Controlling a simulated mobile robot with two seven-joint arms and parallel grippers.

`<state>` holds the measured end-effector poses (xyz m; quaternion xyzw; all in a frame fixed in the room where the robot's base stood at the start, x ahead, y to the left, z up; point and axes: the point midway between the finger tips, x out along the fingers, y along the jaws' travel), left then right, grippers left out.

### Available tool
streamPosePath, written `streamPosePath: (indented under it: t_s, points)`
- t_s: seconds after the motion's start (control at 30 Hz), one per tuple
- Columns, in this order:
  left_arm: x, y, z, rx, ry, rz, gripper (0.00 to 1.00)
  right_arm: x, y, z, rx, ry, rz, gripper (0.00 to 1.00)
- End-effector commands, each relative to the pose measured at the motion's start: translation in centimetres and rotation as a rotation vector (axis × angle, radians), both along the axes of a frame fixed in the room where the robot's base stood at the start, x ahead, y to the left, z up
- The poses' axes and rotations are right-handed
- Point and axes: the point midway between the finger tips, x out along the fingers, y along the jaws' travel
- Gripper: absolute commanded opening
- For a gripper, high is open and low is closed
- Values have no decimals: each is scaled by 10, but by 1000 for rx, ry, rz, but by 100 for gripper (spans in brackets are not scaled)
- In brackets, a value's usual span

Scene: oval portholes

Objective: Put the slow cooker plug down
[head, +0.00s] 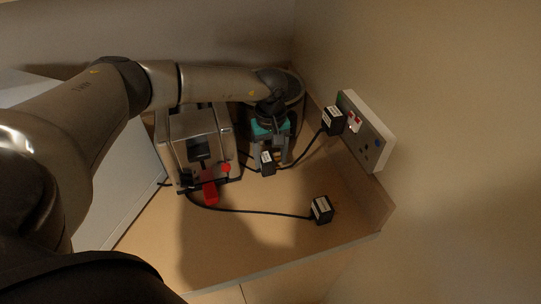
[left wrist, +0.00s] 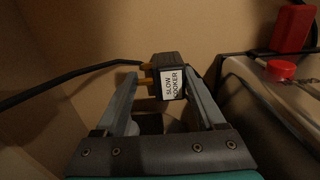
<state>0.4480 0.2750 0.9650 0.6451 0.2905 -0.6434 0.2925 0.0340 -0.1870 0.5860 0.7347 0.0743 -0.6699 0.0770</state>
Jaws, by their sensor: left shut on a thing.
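The slow cooker plug (left wrist: 172,84) is a small black block with a white label reading "SLOW COOKER" and brass pins pointing left. My left gripper (left wrist: 160,92) is shut on it, with one finger on each side. In the head view the plug (head: 267,157) shows below the teal body of my left gripper (head: 267,165), just right of the silver appliance. It appears held above the wooden counter (head: 270,240); the exact gap is unclear. My right gripper is not in view.
A wall socket panel (head: 376,150) at the right has another black plug (head: 333,121) at its left end. A third labelled plug (head: 321,210) lies on the counter, its cord running to the silver appliance (head: 196,130). The front middle of the counter is clear.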

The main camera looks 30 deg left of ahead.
Motion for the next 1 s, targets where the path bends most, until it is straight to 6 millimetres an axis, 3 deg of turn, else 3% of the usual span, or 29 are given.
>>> streamPosePath:
  t_s: [0.03, 0.07, 0.3, 0.67, 1.0]
  points:
    - [0, 0, -3, 1, 1, 0, 15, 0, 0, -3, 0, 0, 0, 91]
    - [0, 0, -3, 1, 1, 0, 74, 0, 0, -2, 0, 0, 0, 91]
    - [0, 0, -2, 1, 1, 0, 100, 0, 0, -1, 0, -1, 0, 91]
    - [0, 0, 5, 0, 0, 0, 100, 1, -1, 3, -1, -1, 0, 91]
    - [1, 0, 74, 0, -4, 0, 100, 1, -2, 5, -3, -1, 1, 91]
